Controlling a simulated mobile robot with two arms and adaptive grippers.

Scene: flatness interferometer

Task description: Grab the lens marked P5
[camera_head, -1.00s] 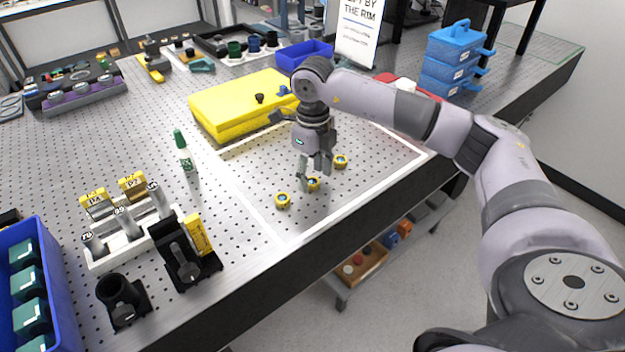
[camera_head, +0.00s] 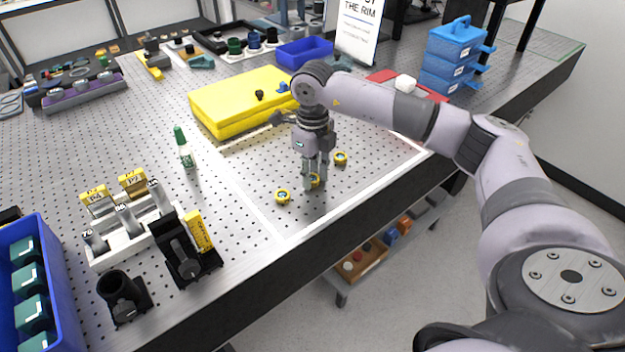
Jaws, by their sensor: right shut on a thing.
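Three small yellow-rimmed lenses lie in the white-outlined area of the perforated table: a near-left lens (camera_head: 283,196), a middle lens (camera_head: 316,180) and a far-right lens (camera_head: 340,158). Their marks are too small to read, so I cannot tell which is P5. My right gripper (camera_head: 314,181) points down and is shut on the middle lens, at table level; its fingers hide part of it. The other two lenses are apart from the fingers. My left gripper is not in view.
A yellow case (camera_head: 235,115) lies behind the lenses. A blue bin (camera_head: 62,300) is front left. The table around the lenses is clear.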

